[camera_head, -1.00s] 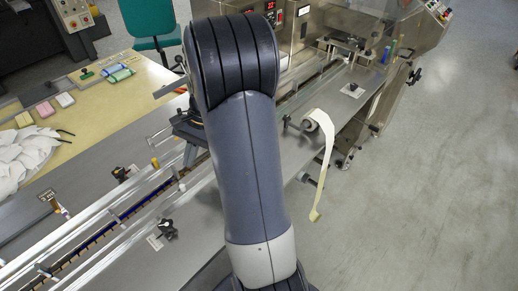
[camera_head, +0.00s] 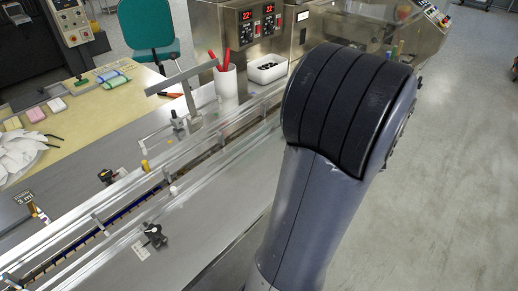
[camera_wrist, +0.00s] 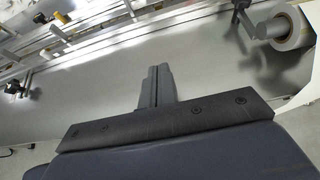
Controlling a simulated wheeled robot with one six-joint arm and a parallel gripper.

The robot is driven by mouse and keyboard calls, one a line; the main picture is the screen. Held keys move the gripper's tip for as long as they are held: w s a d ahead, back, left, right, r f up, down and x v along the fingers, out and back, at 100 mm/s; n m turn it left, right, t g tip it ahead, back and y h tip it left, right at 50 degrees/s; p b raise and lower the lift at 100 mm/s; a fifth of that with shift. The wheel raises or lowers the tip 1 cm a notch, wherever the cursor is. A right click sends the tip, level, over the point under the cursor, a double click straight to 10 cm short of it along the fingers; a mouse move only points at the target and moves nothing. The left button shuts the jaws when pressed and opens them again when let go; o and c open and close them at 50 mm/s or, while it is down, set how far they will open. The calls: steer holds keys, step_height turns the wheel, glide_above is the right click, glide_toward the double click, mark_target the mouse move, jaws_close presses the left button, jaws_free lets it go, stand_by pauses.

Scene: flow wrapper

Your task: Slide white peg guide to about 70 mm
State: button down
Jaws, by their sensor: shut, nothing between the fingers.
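In the head view a small white peg (camera_head: 173,190) stands at the clear rail along the conveyor channel, right of a yellow peg (camera_head: 145,165). The scale reading of the white peg is too small to make out. In the wrist view my gripper (camera_wrist: 157,72) is shut and empty, over the bare grey metal deck (camera_wrist: 215,65). It is apart from the rails at the upper left. A yellow peg also shows there (camera_wrist: 62,18). My gripper is out of sight in the head view, where my arm fills the right middle.
A black knob (camera_head: 153,235) with a white label sits on the front deck. A film roll (camera_wrist: 290,28) on a dark holder is at the upper right in the wrist view.

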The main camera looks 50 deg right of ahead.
glide_toward(251, 144)
steer(key=f, duration=0.1)
steer(key=w+f+b, duration=0.1)
steer(key=f, duration=0.1)
steer(key=shift+f, duration=0.2)
steer(key=w, duration=0.3)
steer(key=shift+w+a+f, duration=0.1)
steer(key=shift+w, duration=0.65)
steer(key=shift+w, duration=0.1)
steer(key=shift+w, duration=0.65)
steer(key=shift+s, duration=0.15)
